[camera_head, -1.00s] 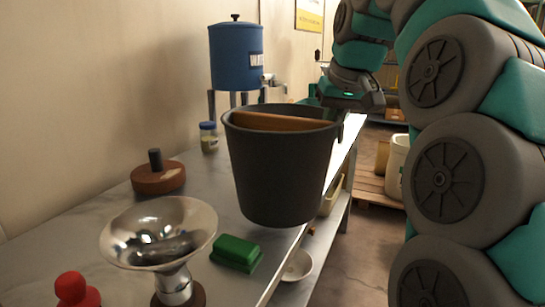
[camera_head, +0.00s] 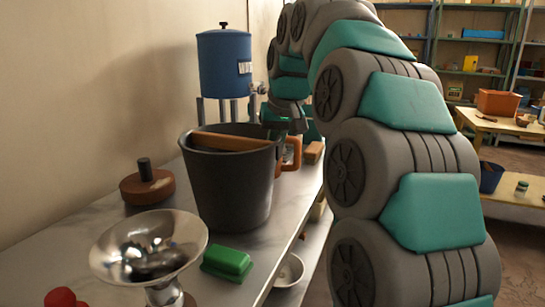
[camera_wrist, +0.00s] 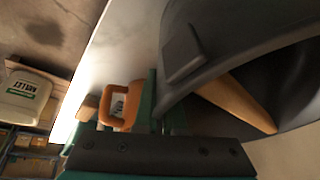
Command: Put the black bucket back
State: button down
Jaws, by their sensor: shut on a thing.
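The black bucket (camera_head: 232,188) is upright over the marble-topped bench in the head view, with a wooden handle-like piece (camera_head: 230,142) inside, sticking up near its rim. My gripper (camera_head: 277,128) is shut on the bucket's rim at its far right side. In the wrist view the rim of the bucket (camera_wrist: 215,45) runs between my gripper's green fingers (camera_wrist: 160,110). The bucket's base looks at or just above the bench top; I cannot tell whether it touches. The fingertips are mostly hidden in the head view.
The bench (camera_head: 90,235) holds a steel funnel bowl (camera_head: 150,245), a green block (camera_head: 227,263), a round wooden weight (camera_head: 147,187) and a red knob (camera_head: 62,298). A blue tank (camera_head: 224,65) stands behind. An orange handle-shaped object (camera_head: 291,153) is close behind the bucket's right side.

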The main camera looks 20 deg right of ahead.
jog(key=shift+f, duration=0.35)
jog(key=c, duration=1)
grip_release()
jog(key=shift+f, duration=0.1)
jog(key=shift+v, duration=3.85)
